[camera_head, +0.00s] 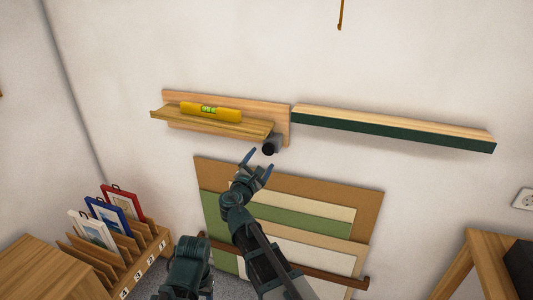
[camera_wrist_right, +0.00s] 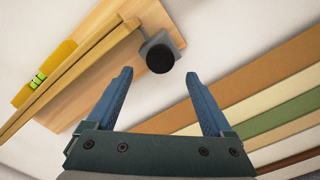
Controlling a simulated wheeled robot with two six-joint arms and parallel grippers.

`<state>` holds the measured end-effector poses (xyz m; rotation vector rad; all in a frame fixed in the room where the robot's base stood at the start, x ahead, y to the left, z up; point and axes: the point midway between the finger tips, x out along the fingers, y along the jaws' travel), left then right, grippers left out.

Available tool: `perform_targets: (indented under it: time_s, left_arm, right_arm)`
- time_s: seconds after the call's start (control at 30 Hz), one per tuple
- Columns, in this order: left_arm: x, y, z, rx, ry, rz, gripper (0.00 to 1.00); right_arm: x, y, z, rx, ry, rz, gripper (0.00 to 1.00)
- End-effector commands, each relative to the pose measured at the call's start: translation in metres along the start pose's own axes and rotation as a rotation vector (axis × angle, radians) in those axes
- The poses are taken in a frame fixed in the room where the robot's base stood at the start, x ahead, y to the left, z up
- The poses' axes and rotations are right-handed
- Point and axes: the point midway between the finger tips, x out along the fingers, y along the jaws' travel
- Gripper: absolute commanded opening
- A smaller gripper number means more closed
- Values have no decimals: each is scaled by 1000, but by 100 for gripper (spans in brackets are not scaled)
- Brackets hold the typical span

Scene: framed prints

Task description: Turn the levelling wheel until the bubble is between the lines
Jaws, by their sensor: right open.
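A yellow spirit level (camera_head: 225,115) with a green vial (camera_head: 208,110) lies on a narrow wooden shelf (camera_head: 160,115) on the wall. The level also shows in the right wrist view (camera_wrist_right: 58,62). The bubble's place against the lines is too small to tell. A dark round levelling wheel (camera_head: 268,149) on a grey mount sits at the shelf's right end. In the right wrist view the wheel (camera_wrist_right: 160,60) appears just beyond the fingertips, roughly centred between them. My right gripper (camera_head: 258,164) is open and empty, just below the wheel.
A wooden ledge with a dark green front (camera_head: 400,133) runs along the wall to the right. Stacked boards (camera_head: 365,205) lean below the shelf. A rack (camera_head: 152,250) with several framed prints stands at the left. A wooden frame (camera_head: 485,255) is at lower right.

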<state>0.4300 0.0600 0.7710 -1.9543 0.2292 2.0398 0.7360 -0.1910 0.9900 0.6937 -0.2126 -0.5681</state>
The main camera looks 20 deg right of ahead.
Motion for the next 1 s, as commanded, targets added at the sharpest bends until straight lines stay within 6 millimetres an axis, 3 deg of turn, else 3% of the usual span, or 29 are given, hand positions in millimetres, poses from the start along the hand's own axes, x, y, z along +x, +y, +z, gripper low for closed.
perform_targets:
  time_s: [0.1,0.3,0.8,1.0]
  left_arm:
    - [0,0,0,0,0,0,60]
    - [0,0,0,0,0,0,60]
    - [0,0,0,0,0,0,60]
    - [0,0,0,0,0,0,60]
  right_arm:
    - [26,1,-1,1,-1,-2,86]
    - [51,0,-1,1,0,-1,86]
    - [62,0,0,1,0,0,86]
    - [62,0,0,1,0,0,50]
